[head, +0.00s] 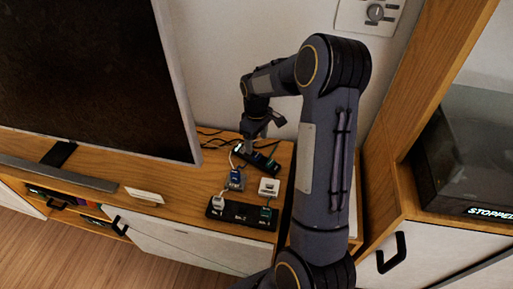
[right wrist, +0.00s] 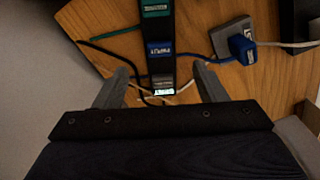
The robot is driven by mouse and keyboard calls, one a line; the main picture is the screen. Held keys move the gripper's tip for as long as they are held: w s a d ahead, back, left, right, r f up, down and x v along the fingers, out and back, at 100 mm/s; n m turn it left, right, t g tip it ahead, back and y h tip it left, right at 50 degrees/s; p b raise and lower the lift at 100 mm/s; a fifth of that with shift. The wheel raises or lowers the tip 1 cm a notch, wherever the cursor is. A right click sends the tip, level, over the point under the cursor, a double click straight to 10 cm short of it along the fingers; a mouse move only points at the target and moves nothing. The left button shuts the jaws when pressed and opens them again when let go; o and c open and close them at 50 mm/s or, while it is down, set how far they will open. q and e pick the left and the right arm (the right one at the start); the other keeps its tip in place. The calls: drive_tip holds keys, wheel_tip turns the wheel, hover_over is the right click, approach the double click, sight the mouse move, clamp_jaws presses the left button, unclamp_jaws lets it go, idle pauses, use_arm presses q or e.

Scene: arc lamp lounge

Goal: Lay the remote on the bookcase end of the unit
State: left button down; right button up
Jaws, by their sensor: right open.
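No object in view can be surely told as the remote. A small pale flat piece (head: 145,195) lies at the front edge of the wooden unit (head: 185,180); I cannot tell what it is. My right gripper (head: 252,143) is open at the back right of the unit. In the right wrist view its fingers (right wrist: 161,73) are apart, on either side of the near end of a black strip (right wrist: 160,28) with green, blue and grey labelled plugs. I cannot tell whether they touch it. My left gripper is not in view.
A second black power strip (head: 240,213) with plugs lies near the front right edge. A blue plug (right wrist: 241,47) sits on a grey block, with loose cables around. A large TV (head: 95,70) stands left. A dark box reading STOPPED (head: 465,160) sits in the wooden shelving at right.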

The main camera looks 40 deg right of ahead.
drive_tip(key=s+a+r+m+t+y, duration=0.1)
drive_tip(key=s+a+r, duration=0.35)
drive_tip(key=r, duration=0.25)
drive_tip(key=s+a+r+m+t+y, duration=0.1)
drive_tip(key=s+a+r+t, duration=0.1)
drive_tip(key=s+a+r, duration=0.4)
drive_tip(key=s+a+r+m+t+y, duration=0.1)
drive_tip(key=s+a+m+t, duration=0.1)
drive_tip(key=s+a, duration=0.6)
drive_tip(key=s+m, duration=0.1)
drive_tip(key=s, duration=0.3)
drive_tip(key=shift+s+a+r+t+y, duration=0.2)
drive_tip(key=shift+a+r+t+y, duration=0.1)
drive_tip(key=shift+a+y, duration=0.1)
drive_tip(key=shift+r+p, duration=0.1)
drive_tip(key=shift+p, duration=0.25)
